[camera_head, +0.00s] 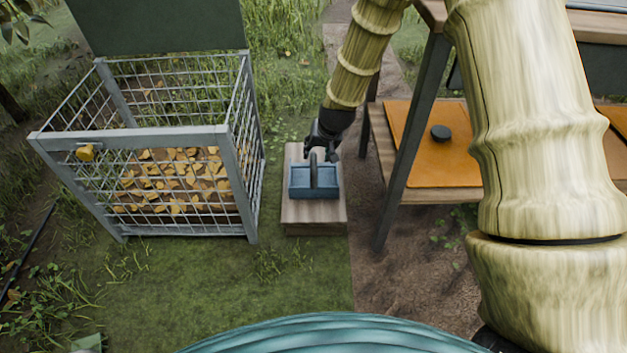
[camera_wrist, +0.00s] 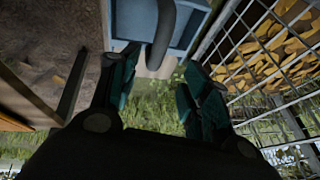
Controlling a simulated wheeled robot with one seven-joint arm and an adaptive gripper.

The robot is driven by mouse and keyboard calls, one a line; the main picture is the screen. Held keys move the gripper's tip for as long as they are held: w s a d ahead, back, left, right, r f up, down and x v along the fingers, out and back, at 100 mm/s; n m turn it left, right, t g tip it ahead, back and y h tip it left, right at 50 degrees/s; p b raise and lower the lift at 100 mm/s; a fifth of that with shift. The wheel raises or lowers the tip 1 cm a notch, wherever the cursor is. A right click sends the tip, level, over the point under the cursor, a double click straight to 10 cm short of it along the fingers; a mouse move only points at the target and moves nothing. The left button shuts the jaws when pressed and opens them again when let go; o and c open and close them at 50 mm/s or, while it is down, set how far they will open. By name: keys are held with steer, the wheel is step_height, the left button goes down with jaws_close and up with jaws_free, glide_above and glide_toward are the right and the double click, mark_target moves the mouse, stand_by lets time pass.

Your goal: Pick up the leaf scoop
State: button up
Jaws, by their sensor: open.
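The leaf scoop (camera_head: 300,182) is a blue open box with a dark arched handle. It rests on a small wooden block (camera_head: 315,212) in the head view. My gripper (camera_head: 325,152) is just above and behind the scoop, pointing down near the handle. In the wrist view, the scoop (camera_wrist: 139,22) is at the top, and its dark curved handle (camera_wrist: 164,30) reaches toward the gap between my open fingers (camera_wrist: 160,68). The fingers are apart and hold nothing. I cannot tell how deep the handle sits between them.
A metal mesh cage (camera_head: 180,135) with yellow-brown leaves (camera_head: 175,180) stands left of the block. A wooden table (camera_head: 440,195) with dark legs and an orange panel (camera_head: 450,150) stands to the right. Grass in front of the block is clear.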

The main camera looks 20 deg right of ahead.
mark_target(315, 161)
steer(key=b+x, duration=0.2)
steer(key=x, duration=0.2)
steer(key=shift+f, duration=0.25)
steer(key=b+x, duration=0.3)
steer(key=shift+s+d+f, duration=0.15)
steer(key=shift+d+f, duration=0.05)
steer(key=shift+f, duration=0.05)
steer(key=shift+b+x, duration=0.55)
steer(key=shift+x, duration=0.35)
steer(key=shift+r, duration=0.1)
jaws_close()
